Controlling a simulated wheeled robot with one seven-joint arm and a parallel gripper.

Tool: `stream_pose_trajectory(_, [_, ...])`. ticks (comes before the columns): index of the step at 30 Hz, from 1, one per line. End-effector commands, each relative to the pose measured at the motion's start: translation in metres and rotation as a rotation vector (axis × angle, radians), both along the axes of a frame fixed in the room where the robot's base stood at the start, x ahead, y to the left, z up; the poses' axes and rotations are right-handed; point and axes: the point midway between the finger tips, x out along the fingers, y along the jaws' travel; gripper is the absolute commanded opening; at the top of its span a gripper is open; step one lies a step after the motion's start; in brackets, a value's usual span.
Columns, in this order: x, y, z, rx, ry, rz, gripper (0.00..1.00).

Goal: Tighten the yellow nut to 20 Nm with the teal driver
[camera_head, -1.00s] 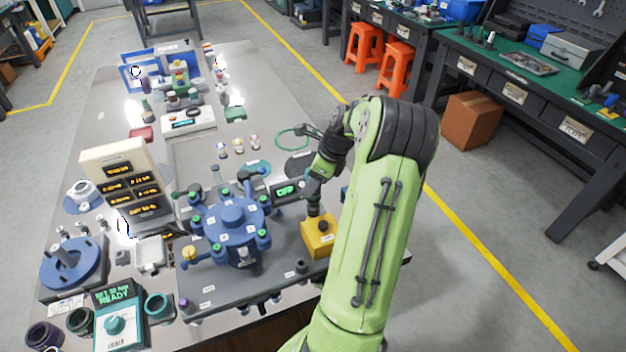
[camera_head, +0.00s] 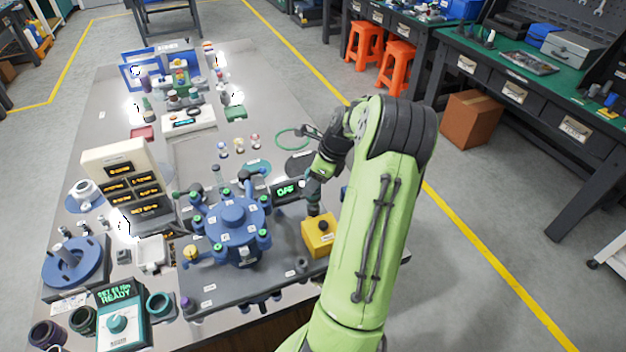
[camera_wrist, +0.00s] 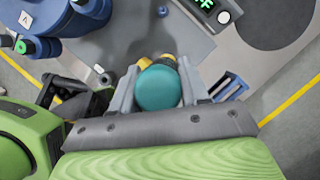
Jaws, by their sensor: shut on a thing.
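The blue flanged housing (camera_head: 233,222) stands on a grey plate; most of its bolt positions have green tops. A yellow piece at its left front (camera_head: 191,252) appears to be the yellow nut. My gripper (camera_wrist: 158,85) is shut on the teal driver (camera_wrist: 159,89), whose round teal end faces the wrist camera. In the head view my gripper (camera_head: 314,188) is right of the housing, directly above a yellow block (camera_head: 320,236). The driver's lower end is hidden in the wrist view, so I cannot tell whether it sits in the block.
A torque controller (camera_head: 121,316) with a teal dial reads READY at the front left; its set value is hard to read. A small green display (camera_head: 286,190) stands between housing and gripper. A blue disc fixture (camera_head: 73,262) and cream display unit (camera_head: 127,180) are left.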

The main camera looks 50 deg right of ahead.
Motion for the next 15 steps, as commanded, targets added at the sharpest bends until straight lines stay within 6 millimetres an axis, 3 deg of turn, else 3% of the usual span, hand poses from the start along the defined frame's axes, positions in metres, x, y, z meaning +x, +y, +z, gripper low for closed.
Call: stream_pose_trajectory(15, [0.0005, -0.0001, -0.0056, -0.002, -0.002, 0.001, 0.03])
